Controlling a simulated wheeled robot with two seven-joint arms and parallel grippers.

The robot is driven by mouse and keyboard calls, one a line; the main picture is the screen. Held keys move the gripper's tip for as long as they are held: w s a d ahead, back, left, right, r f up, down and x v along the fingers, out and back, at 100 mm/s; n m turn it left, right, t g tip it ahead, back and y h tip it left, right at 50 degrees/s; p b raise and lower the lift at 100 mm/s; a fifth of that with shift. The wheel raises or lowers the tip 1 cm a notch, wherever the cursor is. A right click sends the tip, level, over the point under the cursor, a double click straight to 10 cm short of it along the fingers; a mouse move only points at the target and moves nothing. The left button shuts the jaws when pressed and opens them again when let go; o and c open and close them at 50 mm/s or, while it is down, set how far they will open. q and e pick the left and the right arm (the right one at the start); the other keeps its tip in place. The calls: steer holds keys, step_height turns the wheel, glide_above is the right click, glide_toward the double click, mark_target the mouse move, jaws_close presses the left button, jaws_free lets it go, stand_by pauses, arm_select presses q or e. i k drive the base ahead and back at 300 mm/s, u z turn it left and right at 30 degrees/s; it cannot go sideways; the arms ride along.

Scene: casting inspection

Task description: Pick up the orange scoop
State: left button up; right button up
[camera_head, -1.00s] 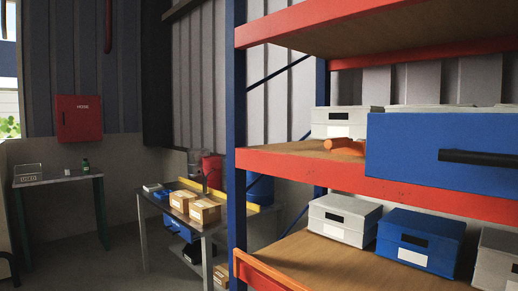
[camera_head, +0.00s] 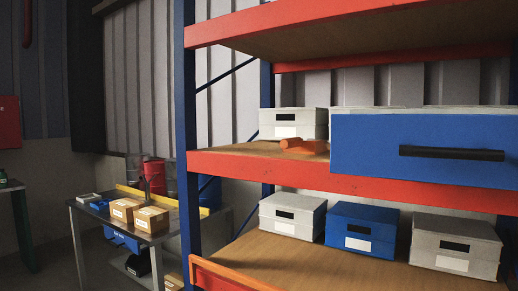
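An orange object that looks like the scoop (camera_head: 304,146) lies on the middle shelf (camera_head: 243,149) of the rack. It is in front of a grey box (camera_head: 294,123) and just left of a large blue box (camera_head: 365,152) with a black handle. Its right end meets the edge of the blue box in the picture, so part of it may be hidden. Neither of my grippers shows in the head view.
The rack has a blue upright (camera_head: 186,120) and red beams. Grey and blue boxes (camera_head: 365,230) stand on the lower shelf, with an orange bar (camera_head: 232,277) at its front left. A table (camera_head: 150,236) with cartons stands left of the rack. The floor further left is clear.

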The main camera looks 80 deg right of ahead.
mark_target(292, 145)
steer(key=i, duration=1.55)
steer(key=z, duration=2.55)
